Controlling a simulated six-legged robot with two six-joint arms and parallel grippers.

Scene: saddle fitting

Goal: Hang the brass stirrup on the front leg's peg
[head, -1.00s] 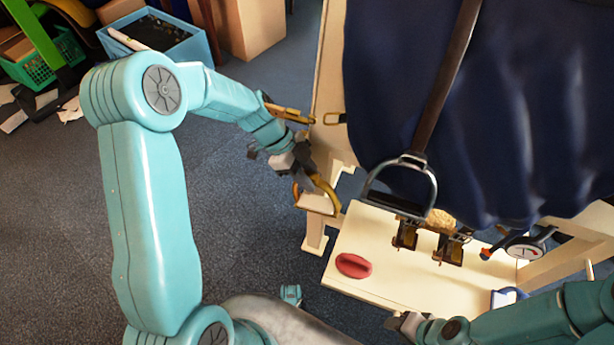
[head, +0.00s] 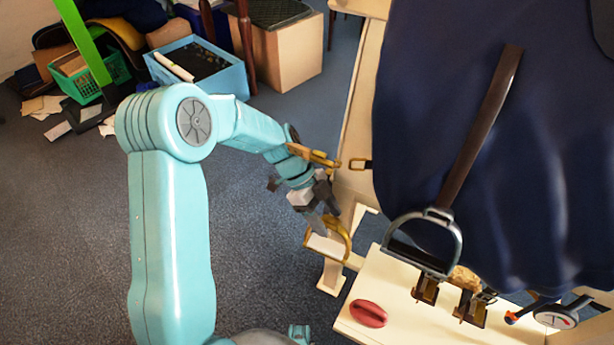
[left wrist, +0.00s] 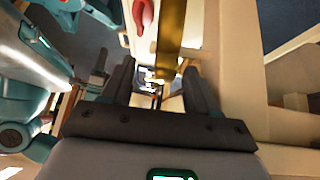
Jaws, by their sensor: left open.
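The brass stirrup (head: 347,240) is at the front leg of the cream wooden stand (head: 362,100), in the left middle of the head view. My left gripper (head: 322,208) is open right at the stirrup's upper part. My right gripper is not in the head view.
A dark stirrup (head: 428,262) hangs on a brown strap before a navy cloth (head: 450,120). A cream shelf (head: 400,290) below carries a red oval pad (head: 368,313), dark brackets and a gauge (head: 556,318).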

